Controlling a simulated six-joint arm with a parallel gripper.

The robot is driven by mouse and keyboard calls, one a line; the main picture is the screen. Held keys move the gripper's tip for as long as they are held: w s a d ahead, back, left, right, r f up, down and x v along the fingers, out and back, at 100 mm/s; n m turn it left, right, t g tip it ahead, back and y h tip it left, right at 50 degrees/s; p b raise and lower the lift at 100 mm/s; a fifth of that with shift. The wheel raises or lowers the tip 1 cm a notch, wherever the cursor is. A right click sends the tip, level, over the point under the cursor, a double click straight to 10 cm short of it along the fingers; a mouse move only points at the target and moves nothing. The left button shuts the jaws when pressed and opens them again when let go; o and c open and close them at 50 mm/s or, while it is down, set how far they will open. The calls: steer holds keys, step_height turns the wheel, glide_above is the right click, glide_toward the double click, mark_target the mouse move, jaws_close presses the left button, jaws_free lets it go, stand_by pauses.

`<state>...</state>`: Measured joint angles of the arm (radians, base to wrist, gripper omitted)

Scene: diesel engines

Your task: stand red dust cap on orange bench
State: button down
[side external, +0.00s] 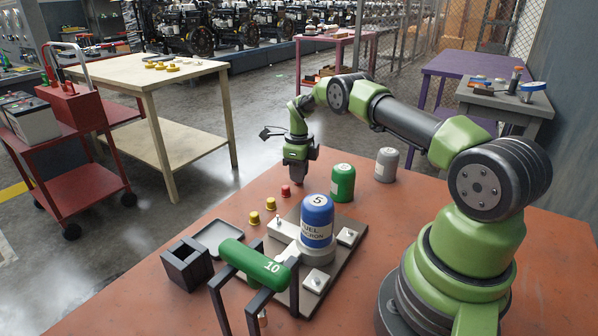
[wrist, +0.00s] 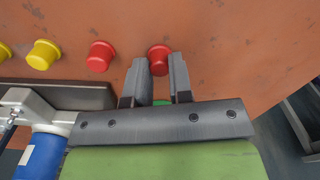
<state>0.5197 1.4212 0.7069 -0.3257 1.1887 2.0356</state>
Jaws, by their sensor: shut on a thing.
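A red dust cap (wrist: 159,58) sits between my gripper's fingertips in the wrist view, with its wide rim up. My gripper (wrist: 159,72) is shut on it. In the side view my gripper (side external: 299,178) points down at the far edge area of the orange bench (side external: 410,205), and the held cap is hardly visible there. I cannot tell whether the cap touches the bench or hangs just above it. A second red cap (side external: 285,191) stands on the bench to the left of my gripper, and it also shows in the wrist view (wrist: 100,56).
Two yellow caps (side external: 270,203) (side external: 254,217) stand in line with the second red cap. A green canister (side external: 342,182) and a grey canister (side external: 386,165) stand right of my gripper. A blue fuel filter (side external: 317,220) stands on a grey plate nearer the camera.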

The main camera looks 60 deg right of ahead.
steer(key=c, duration=1)
jaws_free()
steer(key=shift+f, duration=0.1)
